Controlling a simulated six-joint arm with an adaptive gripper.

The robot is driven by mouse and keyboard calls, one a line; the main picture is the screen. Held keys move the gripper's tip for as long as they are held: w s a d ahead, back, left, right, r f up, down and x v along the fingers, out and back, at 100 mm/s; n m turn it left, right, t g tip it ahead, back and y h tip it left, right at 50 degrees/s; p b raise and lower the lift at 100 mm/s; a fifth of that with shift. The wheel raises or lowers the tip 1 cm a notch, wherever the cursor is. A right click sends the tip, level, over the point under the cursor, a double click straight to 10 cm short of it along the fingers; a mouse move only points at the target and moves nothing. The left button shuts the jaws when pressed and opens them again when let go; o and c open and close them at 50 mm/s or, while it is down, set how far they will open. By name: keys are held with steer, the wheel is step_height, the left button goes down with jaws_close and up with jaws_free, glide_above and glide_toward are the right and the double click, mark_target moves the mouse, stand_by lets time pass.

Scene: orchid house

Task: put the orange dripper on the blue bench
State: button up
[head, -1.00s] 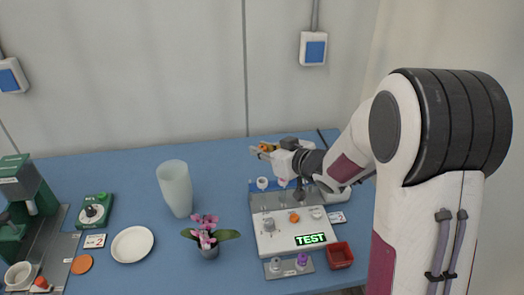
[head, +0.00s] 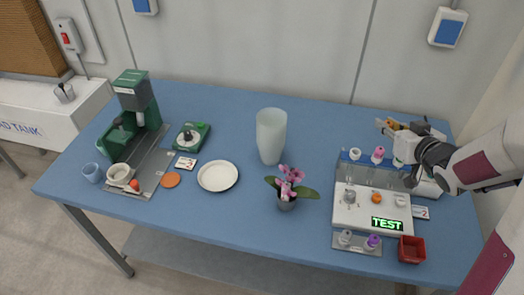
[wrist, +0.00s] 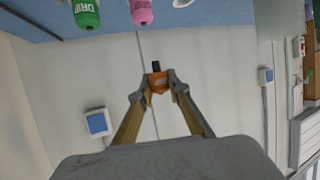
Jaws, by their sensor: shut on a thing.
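My gripper (wrist: 158,80) is shut on the orange dripper (wrist: 160,86), a small orange piece with a dark tip between the fingertips in the wrist view. In the head view my gripper (head: 382,123) is at the right, above the back of the bench, with its fingers pointing left; the dripper is too small to make out there. The blue bench (head: 240,115) is the long blue tabletop that fills the middle of the head view. The dripper is held up, apart from the bench.
A white panel (head: 345,215) reading TEST, a pink bottle (head: 378,155) and a red bin (head: 411,250) stand at the right. A frosted vase (head: 271,137), orchid (head: 287,190), white plate (head: 217,176) and green machine (head: 137,101) are farther left. Bare bench lies between the vase and panel.

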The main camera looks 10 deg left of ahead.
steer(key=s+d+f+m+h, duration=0.1)
steer(key=s+d+f, duration=0.25)
steer(key=d, duration=0.55)
steer(key=s+d+f+m+h, duration=0.1)
steer(key=s+d+f, duration=0.1)
steer(key=s+d, duration=0.5)
steer(key=s+d+f+m+h, duration=0.1)
steer(key=s+d+f, duration=0.2)
steer(key=d, duration=0.8)
steer(key=n+y, duration=0.4)
glide_above(447, 249)
steer(key=shift+s+r+g, duration=0.1)
steer(key=shift+g, duration=0.2)
steer(key=shift+f, duration=2.95)
steer(key=shift+f, duration=0.1)
steer(key=shift+f, duration=1.95)
